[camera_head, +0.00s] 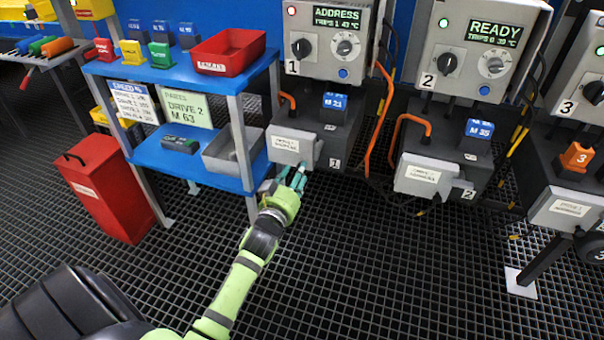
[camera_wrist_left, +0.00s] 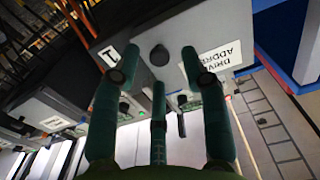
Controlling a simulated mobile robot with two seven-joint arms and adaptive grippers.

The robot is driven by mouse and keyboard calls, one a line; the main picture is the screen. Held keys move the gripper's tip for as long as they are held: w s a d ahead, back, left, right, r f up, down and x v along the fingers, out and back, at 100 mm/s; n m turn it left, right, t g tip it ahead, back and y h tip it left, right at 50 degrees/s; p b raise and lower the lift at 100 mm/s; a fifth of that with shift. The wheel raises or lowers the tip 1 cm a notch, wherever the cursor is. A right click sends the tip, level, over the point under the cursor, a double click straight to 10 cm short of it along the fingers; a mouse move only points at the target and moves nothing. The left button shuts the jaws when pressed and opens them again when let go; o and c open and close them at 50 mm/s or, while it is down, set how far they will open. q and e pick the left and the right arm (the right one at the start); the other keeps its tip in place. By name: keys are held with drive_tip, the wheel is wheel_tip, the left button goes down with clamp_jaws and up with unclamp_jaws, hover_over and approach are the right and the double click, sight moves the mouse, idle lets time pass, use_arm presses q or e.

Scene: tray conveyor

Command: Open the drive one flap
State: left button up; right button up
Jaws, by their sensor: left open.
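The drive one flap (camera_head: 288,146) is a light grey cover with a white label, low on the front of the dark drive one unit (camera_head: 340,130). It looks down over the front, like the flap on drive two. In the left wrist view its label (camera_wrist_left: 215,60) shows upside down, near a dark round knob (camera_wrist_left: 159,55) and a "1" plate (camera_wrist_left: 110,57). My left gripper (camera_head: 293,178) is just below the flap, with teal fingers spread and nothing between them. I cannot tell if a fingertip touches the flap. My right gripper is not in view.
A blue shelf table (camera_head: 170,150) stands close left of the flap, with a grey bin (camera_head: 232,153) on its lower shelf. Orange cables (camera_head: 377,130) hang right of drive one. Drive two's flap (camera_head: 427,178) is farther right. The grid floor in front is clear.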

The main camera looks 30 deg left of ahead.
use_arm(q)
drive_tip(key=shift+x, duration=1.2)
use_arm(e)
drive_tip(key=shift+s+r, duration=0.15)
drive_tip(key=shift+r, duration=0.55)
use_arm(q)
drive_tip(key=shift+c, duration=0.4)
clamp_jaws()
drive_tip(key=shift+s, duration=0.1)
